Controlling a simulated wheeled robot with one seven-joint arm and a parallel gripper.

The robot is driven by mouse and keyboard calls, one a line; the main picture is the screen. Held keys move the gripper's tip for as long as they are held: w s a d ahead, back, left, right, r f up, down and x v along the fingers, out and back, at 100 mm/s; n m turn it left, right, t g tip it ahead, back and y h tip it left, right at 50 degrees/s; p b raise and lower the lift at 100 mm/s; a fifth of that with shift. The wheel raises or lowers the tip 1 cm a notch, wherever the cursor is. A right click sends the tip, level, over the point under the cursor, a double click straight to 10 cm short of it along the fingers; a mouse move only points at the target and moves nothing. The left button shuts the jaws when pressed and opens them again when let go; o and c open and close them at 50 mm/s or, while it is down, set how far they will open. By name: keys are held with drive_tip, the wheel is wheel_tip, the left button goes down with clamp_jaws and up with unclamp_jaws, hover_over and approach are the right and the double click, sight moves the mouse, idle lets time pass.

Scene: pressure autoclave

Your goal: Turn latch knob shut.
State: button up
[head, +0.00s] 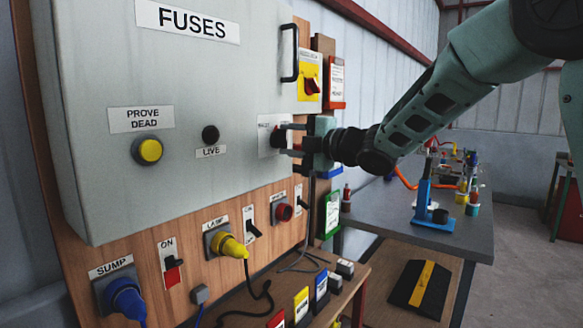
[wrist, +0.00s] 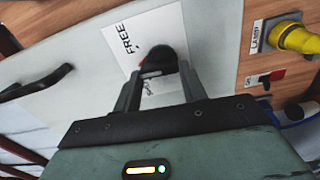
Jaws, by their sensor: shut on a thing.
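The latch knob (head: 276,138) is a small dark knob with a red mark, on a white label plate at the lower right of the grey FUSES box door (head: 120,60). In the wrist view the knob (wrist: 162,62) sits between my two fingers, with the word FREE on the label (wrist: 135,35) above it. Other lettering below is partly covered. My gripper (head: 287,140) reaches in from the right and is shut on the knob. The fingers also show in the wrist view (wrist: 160,80), one on each side. The fingers partly hide the knob.
A black door handle (head: 290,53) and a yellow-red switch (head: 311,82) are above. The yellow LAMP plug (head: 230,245), blue SUMP plug (head: 124,298) and smaller switches sit below. A grey workbench (head: 390,215) with a blue stand (head: 424,195) is at right.

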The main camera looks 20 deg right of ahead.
drive_tip(key=n+b, duration=0.2)
drive_tip(key=b, duration=0.1)
drive_tip(key=f+n+b, duration=0.1)
drive_tip(key=n+b, duration=0.1)
drive_tip(key=b, duration=0.2)
drive_tip(key=shift+n, duration=0.3)
drive_tip(key=n+b, duration=0.3)
drive_tip(key=b, duration=0.1)
drive_tip(key=shift+b, duration=0.3)
drive_tip(key=shift+r+n+b, duration=0.15)
drive_tip(key=shift+n+b, duration=0.85)
drive_tip(key=o, duration=1)
drive_tip(key=shift+r, duration=0.1)
drive_tip(key=shift+s, duration=0.1)
drive_tip(key=b+v, duration=0.1)
drive_tip(key=v, duration=1.6)
drive_tip(key=shift+s, duration=0.1)
